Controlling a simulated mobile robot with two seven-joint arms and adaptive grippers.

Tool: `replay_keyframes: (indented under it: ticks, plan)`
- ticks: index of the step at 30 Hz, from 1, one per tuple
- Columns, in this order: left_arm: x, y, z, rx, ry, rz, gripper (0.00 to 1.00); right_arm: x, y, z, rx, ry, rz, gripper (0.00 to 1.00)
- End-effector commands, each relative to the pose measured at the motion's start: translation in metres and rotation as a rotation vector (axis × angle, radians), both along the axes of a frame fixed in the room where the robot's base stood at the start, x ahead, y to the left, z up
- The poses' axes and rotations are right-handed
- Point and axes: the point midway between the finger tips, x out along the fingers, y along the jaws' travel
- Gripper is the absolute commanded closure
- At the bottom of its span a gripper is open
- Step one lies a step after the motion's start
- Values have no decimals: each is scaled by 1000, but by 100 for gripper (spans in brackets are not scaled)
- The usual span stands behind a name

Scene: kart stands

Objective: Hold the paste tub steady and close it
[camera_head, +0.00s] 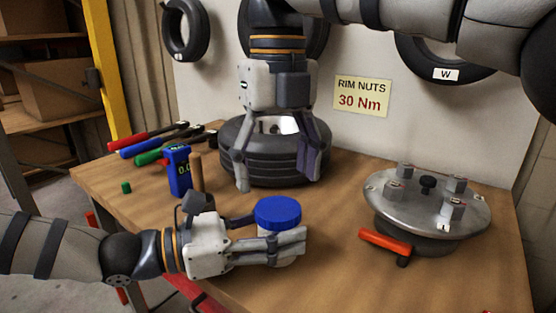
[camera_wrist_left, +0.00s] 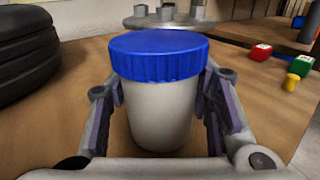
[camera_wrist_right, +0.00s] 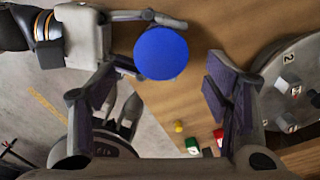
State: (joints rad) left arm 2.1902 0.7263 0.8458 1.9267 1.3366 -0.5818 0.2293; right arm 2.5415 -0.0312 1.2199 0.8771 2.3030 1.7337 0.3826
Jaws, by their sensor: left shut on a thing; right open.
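The paste tub is a white tub (camera_wrist_left: 158,115) with a blue lid (camera_wrist_left: 158,55), standing upright near the table's front. The lid (camera_head: 278,212) sits level on top; whether it is tight I cannot tell. My left gripper (camera_head: 270,238) is shut on the tub's body, below the lid, with one finger on each side in the left wrist view. My right gripper (camera_head: 278,178) is open, empty and pointing down, above and behind the tub. In the right wrist view the blue lid (camera_wrist_right: 161,53) shows beyond its spread fingers, apart from them.
A tyre (camera_head: 275,160) lies behind my right gripper. A metal hub (camera_head: 427,203) with several nuts stands at right, with an orange-handled tool (camera_head: 385,243) in front. Some table between tub and hub is clear.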

Motion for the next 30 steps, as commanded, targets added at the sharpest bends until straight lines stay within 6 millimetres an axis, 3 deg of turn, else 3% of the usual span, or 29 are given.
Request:
replay_keyframes:
  ticks: [6,12,16,25,30]
  plan:
    - [0,0,1,-2,-2,0,100,2,1,18,8,-4,689,29]
    - [0,0,1,-2,-2,0,100,1,-1,27,18,1,1136,29]
    - [0,0,1,-2,-2,0,100,1,-2,29,22,4,1246,29]
    - [0,0,1,-2,-2,0,100,1,-2,28,21,3,1260,29]
    - [0,0,1,-2,-2,0,100,1,-2,12,20,5,1260,29]
